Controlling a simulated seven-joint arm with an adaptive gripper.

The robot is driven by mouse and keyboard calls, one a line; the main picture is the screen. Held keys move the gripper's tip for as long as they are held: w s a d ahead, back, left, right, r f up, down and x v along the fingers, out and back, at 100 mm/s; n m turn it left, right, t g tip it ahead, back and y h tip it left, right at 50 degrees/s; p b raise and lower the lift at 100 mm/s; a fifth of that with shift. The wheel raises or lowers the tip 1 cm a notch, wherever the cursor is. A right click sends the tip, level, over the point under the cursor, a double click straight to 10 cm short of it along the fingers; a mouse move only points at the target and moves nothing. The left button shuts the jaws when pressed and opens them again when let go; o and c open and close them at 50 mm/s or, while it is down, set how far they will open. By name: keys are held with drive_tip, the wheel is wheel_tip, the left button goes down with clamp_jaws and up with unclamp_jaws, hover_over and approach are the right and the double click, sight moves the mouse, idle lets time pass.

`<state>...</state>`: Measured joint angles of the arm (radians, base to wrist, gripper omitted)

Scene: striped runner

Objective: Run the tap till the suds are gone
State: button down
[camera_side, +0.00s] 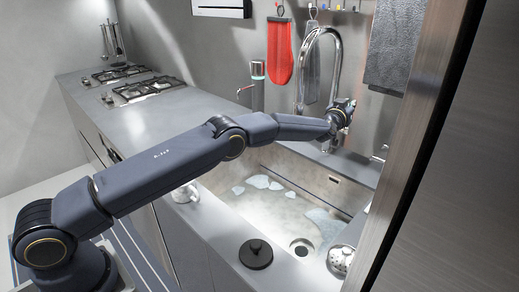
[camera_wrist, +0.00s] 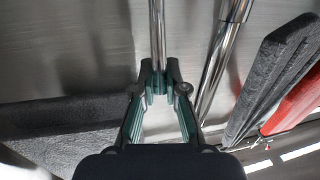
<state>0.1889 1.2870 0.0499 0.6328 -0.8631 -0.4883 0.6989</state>
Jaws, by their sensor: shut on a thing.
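The chrome tap (camera_side: 337,62) arches up behind the sink. My gripper (camera_side: 346,108) is beside the tap's upright at the back. In the wrist view, my gripper (camera_wrist: 160,82) is shut on a thin chrome rod (camera_wrist: 157,35), which looks like the tap's lever. The thicker chrome tube (camera_wrist: 222,62) of the tap runs to its right. The sink (camera_side: 240,215) holds pale suds patches (camera_side: 258,182) at the back left and more suds (camera_side: 325,222) at the right. The drain (camera_side: 301,247) shows near the front. I see no clear water stream.
A black round plug (camera_side: 256,254) and a white mug (camera_side: 185,193) sit on the front edge. A perforated metal strainer (camera_side: 341,259) is at the right. A red mitt (camera_side: 280,52) and grey towel (camera_side: 393,42) hang behind. The left counter (camera_side: 160,115) is clear before the hobs.

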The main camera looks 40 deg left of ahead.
drive_tip(key=shift+s+f+t, duration=0.25)
drive_tip(key=shift+s+t, duration=0.05)
drive_tip(key=shift+s, duration=0.05)
drive_tip(key=s+t, duration=0.1)
drive_tip(key=s+f+t+y, duration=0.1)
drive_tip(key=s+n+t, duration=0.1)
drive_tip(key=t, duration=0.1)
drive_tip(key=shift+s+f, duration=0.25)
drive_tip(key=shift+f, duration=0.15)
drive_tip(key=c, duration=1.2)
unclamp_jaws()
drive_tip(key=v, duration=1.2)
drive_tip(key=shift+d+f, duration=0.1)
drive_tip(key=shift+f, duration=0.05)
